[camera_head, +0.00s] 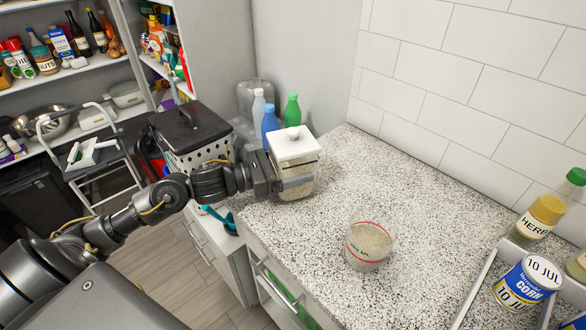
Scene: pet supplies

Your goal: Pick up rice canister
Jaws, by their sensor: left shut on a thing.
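The rice canister (294,148) is a clear, squarish container with a white lid and pale contents. It stands near the left end of the speckled counter (330,285), close to the grey wall. My left gripper (297,182) reaches in from the left and is shut on the canister around its middle. Its fingers cover part of the canister's side. I cannot tell whether the canister's base touches the counter. My right gripper is not in view.
A clear measuring cup (370,244) with pale grains stands mid-counter. A blue bottle (270,124) and a green bottle (292,110) stand behind the canister. A tray (477,290) at right holds a corn can (528,283). Bare counter lies between the canister and the cup.

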